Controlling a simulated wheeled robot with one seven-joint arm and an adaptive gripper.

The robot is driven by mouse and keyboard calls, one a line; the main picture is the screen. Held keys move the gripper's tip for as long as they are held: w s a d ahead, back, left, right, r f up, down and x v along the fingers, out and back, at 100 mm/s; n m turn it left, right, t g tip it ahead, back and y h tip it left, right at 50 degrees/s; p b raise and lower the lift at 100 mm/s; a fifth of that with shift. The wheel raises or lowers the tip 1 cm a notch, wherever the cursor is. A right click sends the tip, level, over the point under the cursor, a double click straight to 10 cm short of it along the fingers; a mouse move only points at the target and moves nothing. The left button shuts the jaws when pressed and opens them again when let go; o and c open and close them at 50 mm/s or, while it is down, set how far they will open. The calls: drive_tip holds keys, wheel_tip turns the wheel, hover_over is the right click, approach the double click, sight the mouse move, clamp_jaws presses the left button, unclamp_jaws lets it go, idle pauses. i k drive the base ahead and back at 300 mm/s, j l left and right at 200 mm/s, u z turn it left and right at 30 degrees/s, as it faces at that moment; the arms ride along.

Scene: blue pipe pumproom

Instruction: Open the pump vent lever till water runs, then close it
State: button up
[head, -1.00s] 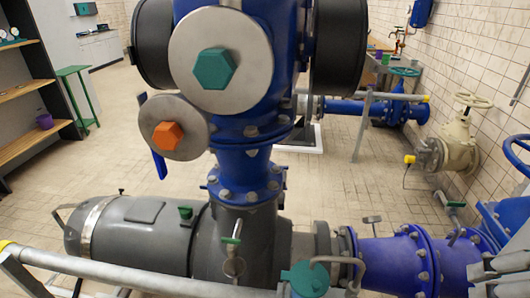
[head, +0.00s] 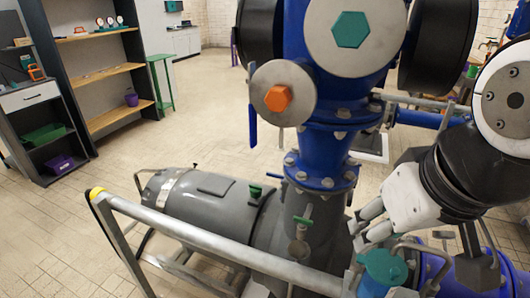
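The grey pump (head: 205,205) lies behind a metal rail, with a blue flanged pipe (head: 325,160) rising from its right end. A small valve with a green lever (head: 304,217), which looks like the vent lever, is on the grey neck below the blue flange. The lever stands close to upright, tilted slightly right. No running water shows at it. My gripper (head: 362,226) is to the right of the lever, apart from it, with its fingers pointing left. A gap shows between the fingers, and nothing is seen in it.
The metal rail (head: 190,236) with a yellow end crosses in front of the pump. A teal-capped fitting (head: 384,268) with a bent pipe stands below my gripper. Large discs with a teal hex (head: 351,30) and an orange hex (head: 278,99) hang above. Floor at left is clear.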

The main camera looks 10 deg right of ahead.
sight(303, 223)
drive_tip(key=i+l, duration=0.1)
drive_tip(key=l, duration=0.4)
drive_tip(key=i+l, duration=0.1)
drive_tip(key=l, duration=0.35)
drive_tip(key=k+j, duration=0.1)
drive_tip(key=k, duration=0.9)
drive_tip(key=j+z, duration=0.5)
drive_tip(key=j, duration=1.05)
drive_tip(key=k, duration=0.1)
